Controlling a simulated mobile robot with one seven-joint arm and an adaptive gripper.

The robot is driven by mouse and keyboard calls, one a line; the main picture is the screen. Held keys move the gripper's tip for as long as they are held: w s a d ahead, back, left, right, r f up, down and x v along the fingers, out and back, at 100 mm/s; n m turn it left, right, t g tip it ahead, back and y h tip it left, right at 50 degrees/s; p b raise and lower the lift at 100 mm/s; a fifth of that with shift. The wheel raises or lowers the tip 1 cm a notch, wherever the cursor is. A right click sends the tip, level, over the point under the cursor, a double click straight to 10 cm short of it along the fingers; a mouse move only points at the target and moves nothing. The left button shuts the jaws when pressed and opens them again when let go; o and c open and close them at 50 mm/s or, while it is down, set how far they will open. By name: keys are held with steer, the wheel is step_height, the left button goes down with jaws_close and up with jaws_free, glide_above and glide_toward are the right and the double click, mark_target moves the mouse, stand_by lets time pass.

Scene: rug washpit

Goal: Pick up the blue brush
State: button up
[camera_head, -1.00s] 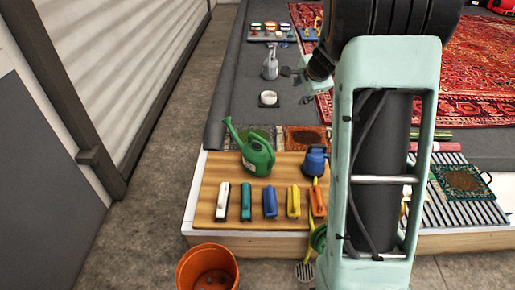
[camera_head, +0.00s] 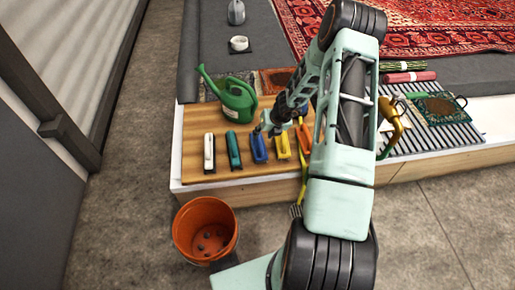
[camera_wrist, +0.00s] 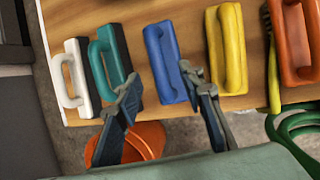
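The blue brush (camera_head: 259,149) lies on the wooden board, between the teal brush (camera_head: 233,150) and the yellow brush (camera_head: 282,146). My gripper (camera_head: 267,124) is over the far end of the blue brush in the head view. In the wrist view, the blue brush (camera_wrist: 165,66) has its handle up and its near end between my two spread fingertips (camera_wrist: 161,82). The gripper is open and empty. I cannot tell its exact height above the brush.
A white brush (camera_head: 209,153) and an orange brush (camera_head: 304,138) share the wooden board (camera_head: 188,136). A green watering can (camera_head: 237,100) stands behind them. An orange bucket (camera_head: 205,228) stands on the floor in front. A drain grate (camera_head: 440,137) lies to the right.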

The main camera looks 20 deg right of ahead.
mark_target(259, 137)
steer(key=b+x, duration=0.1)
steer(key=x, duration=0.6)
steer(key=shift+w+a, duration=0.1)
steer(key=shift+w, duration=0.1)
steer(key=shift+c, duration=0.6)
jaws_close()
steer(key=shift+r, duration=0.1)
